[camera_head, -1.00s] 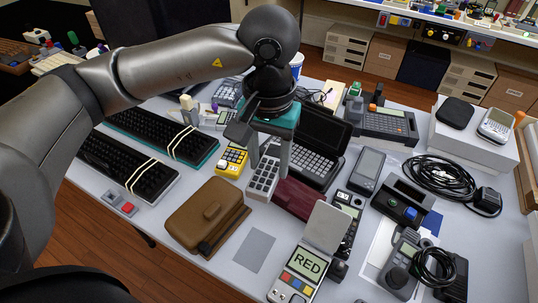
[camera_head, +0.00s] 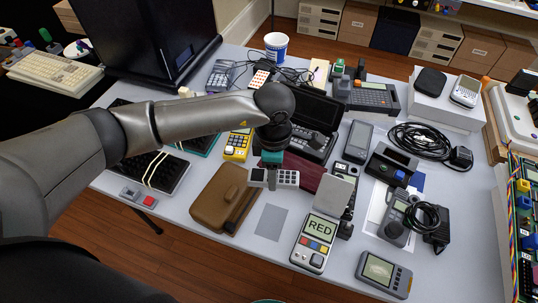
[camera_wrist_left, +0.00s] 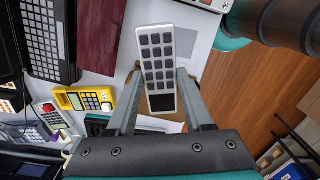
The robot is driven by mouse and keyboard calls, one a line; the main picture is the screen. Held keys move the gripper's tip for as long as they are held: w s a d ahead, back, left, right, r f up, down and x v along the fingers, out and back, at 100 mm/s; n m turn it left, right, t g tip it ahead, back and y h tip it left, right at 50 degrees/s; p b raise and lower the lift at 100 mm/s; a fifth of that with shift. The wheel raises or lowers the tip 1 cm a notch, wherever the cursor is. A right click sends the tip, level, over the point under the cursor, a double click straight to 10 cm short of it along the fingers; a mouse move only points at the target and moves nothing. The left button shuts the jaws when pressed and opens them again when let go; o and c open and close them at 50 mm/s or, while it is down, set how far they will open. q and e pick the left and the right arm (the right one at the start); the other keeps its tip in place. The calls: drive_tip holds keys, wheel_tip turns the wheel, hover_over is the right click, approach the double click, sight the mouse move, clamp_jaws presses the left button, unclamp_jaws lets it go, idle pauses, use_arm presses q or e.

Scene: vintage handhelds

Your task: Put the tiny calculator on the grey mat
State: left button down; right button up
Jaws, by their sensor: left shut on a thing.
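The tiny calculator (camera_head: 287,178), a slim light-grey body with dark keys and a dark display, is held above the table. My left gripper (camera_head: 272,182) is shut on it; in the left wrist view the calculator (camera_wrist_left: 157,60) lies between the two fingers (camera_wrist_left: 160,85). The grey mat (camera_head: 271,221) is a small plain rectangle lying flat and bare on the table, below and nearer than the gripper in the head view. My right gripper is not in view.
A brown case (camera_head: 222,196) lies left of the mat. A handheld reading RED (camera_head: 316,240) lies to its right, and a dark red case (camera_head: 305,176) lies behind. Another grey handheld (camera_head: 384,273) is at the front right. Light bare tabletop surrounds the mat's front.

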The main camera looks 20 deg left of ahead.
sight(272, 221)
use_arm(q)
drive_tip(key=s+d+f+n+p, duration=0.1)
drive_tip(key=s+f+n+p, duration=0.2)
drive_tip(key=n, duration=0.9)
drive_tip(key=shift+s+f+n+p, duration=0.35)
drive_tip(key=shift+f+p, duration=0.75)
drive_tip(key=shift+f, duration=1.2)
wheel_tip(272, 221, down, 8)
drive_tip(key=b, duration=0.6)
drive_tip(key=shift+b, duration=0.3)
drive_tip(key=shift+f+b, duration=0.45)
drive_tip(key=shift+c, duration=1)
unclamp_jaws()
drive_tip(key=shift+o, duration=0.2)
